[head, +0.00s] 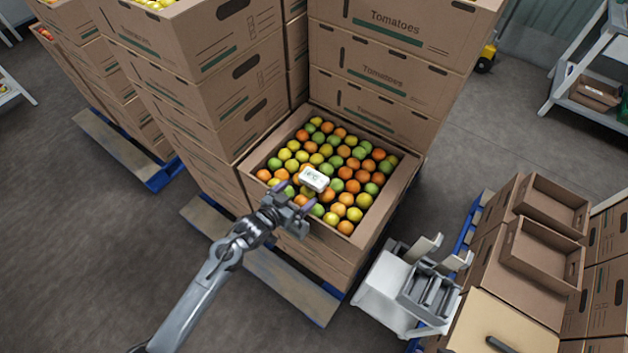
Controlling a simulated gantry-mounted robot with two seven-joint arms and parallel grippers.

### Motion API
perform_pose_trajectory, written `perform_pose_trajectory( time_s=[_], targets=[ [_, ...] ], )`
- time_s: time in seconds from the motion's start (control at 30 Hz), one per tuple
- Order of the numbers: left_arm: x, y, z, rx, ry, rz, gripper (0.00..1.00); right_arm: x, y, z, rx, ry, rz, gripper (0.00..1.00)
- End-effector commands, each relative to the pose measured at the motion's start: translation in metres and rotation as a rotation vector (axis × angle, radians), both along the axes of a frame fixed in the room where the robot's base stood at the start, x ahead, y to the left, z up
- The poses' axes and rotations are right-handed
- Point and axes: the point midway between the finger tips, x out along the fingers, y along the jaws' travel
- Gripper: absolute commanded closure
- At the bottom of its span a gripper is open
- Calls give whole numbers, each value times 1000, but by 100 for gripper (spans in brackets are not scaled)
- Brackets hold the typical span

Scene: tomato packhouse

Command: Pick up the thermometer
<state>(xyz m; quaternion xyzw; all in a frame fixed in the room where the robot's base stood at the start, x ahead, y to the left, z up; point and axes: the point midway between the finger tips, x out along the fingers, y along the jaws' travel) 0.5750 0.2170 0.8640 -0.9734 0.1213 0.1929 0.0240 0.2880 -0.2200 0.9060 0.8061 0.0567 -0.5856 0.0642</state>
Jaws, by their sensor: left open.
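The thermometer (314,179) is a small white box with a display. It lies on top of the tomatoes in an open cardboard box (376,219), near the middle of the fruit. My left gripper (297,201) is open, at the near left edge of that box. Its fingertips are close to the thermometer, just short of it on the lower left side. Nothing shows between the fingers. My right gripper does not show.
Tall stacks of tomato boxes (385,75) rise behind and to the left of the open box. A white stand with a grey holder (428,293) is at the lower right, beside empty cardboard trays (541,250). Pallets (290,287) lie below the stacks.

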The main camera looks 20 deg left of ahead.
Motion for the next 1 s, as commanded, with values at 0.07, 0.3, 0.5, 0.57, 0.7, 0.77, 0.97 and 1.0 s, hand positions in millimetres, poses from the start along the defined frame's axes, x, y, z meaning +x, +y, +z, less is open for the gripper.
perform_pose_trajectory(
  time_s=[0.07,0.3,0.5,0.57,0.7,0.77,0.97,1.0],
  targets=[
    [4,-1,-1,0,0,0,0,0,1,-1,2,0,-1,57],
    [22,-7,-5,-1,-1,0,0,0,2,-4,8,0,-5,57],
    [45,-13,-12,-1,0,0,0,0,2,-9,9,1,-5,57],
    [50,-15,-14,0,0,0,0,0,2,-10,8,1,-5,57],
    [53,-15,-16,0,2,0,0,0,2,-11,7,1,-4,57],
    [53,-15,-16,1,1,0,0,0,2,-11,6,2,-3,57],
    [53,-15,-15,0,1,0,11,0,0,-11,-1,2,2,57],
    [53,-15,-15,0,1,0,17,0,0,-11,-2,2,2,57]
  ],
)
